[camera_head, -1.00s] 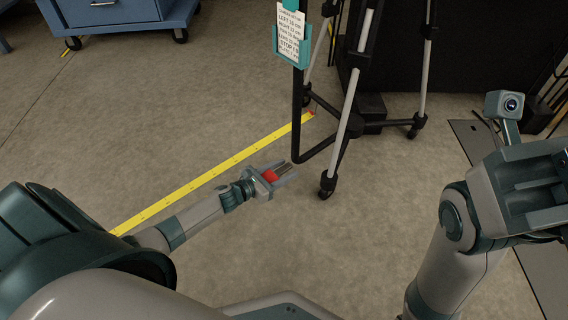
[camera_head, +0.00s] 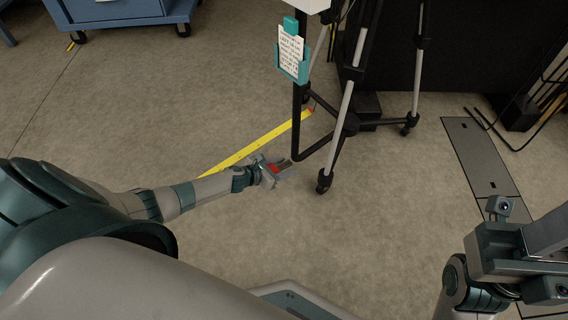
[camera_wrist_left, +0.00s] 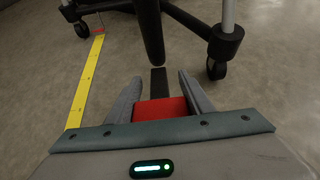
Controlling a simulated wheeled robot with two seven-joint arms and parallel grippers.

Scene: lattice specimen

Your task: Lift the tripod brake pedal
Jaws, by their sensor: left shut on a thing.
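The tripod (camera_head: 345,110) stands on silver-and-black legs with casters. The red brake pedal (camera_head: 273,169) is low in front of it, beside a near caster. My left gripper (camera_head: 281,167) is shut on the pedal. In the left wrist view the red pedal (camera_wrist_left: 162,107) lies between the two grey fingers (camera_wrist_left: 159,88), with a dark strip leading forward from it toward a black post. Whether the pedal is raised cannot be told. My right gripper (camera_head: 530,245) is at the lower right edge, partly cut off; its fingers are not clear.
A yellow measuring strip (camera_head: 255,148) runs along the floor to the tripod base. A sign in a teal holder (camera_head: 291,55) hangs on the black post. A blue cart (camera_head: 120,8) stands at the top left. A grey floor plate (camera_head: 485,160) lies at right. Floor between is clear.

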